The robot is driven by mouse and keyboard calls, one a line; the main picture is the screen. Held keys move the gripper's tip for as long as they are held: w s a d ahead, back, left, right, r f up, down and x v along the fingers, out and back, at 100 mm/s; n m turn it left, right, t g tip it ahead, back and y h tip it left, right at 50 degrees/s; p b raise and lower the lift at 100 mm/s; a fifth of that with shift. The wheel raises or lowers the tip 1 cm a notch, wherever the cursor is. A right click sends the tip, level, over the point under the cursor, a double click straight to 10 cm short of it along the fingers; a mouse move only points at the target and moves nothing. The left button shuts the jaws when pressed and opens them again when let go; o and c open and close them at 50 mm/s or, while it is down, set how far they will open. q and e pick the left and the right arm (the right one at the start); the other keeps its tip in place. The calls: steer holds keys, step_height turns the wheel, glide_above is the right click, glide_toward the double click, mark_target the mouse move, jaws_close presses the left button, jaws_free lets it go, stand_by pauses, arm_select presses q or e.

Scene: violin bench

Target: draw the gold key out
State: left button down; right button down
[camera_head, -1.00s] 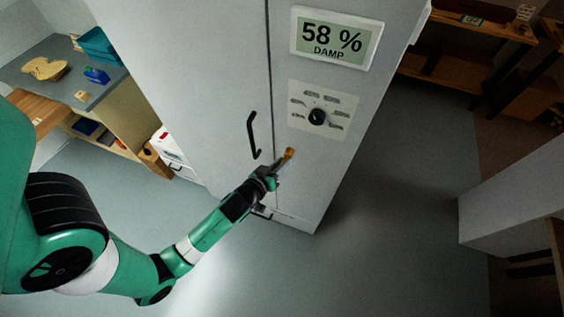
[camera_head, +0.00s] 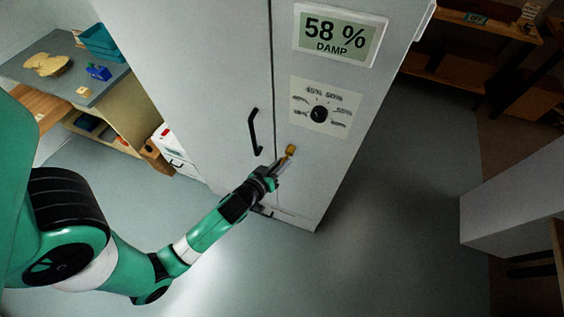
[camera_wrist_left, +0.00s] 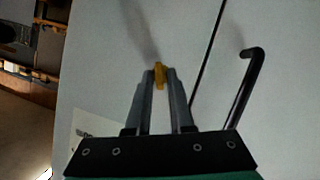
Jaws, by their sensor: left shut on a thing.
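The gold key (camera_head: 290,150) is at the front of the tall grey cabinet (camera_head: 200,80), below the dial. My left gripper (camera_head: 283,163) is shut on the key. In the left wrist view the key (camera_wrist_left: 159,73) sits between the two fingertips of the gripper (camera_wrist_left: 160,84), with the cabinet front behind it. I cannot tell how deep the key sits in the cabinet, as its far end is hidden. My right gripper is not in view.
A black door handle (camera_head: 253,132) stands out left of the key; it also shows in the wrist view (camera_wrist_left: 245,88). A black dial (camera_head: 319,114) and a display (camera_head: 340,35) reading 58 % DAMP are above. A workbench (camera_head: 60,65) stands at the left. Open floor lies right of the cabinet.

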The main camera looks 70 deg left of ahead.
arm_select(q)
steer(key=shift+s+d+b, duration=0.55)
steer(key=shift+s+d, duration=0.5)
step_height(320, 180, up, 7)
steer(key=p, duration=0.6)
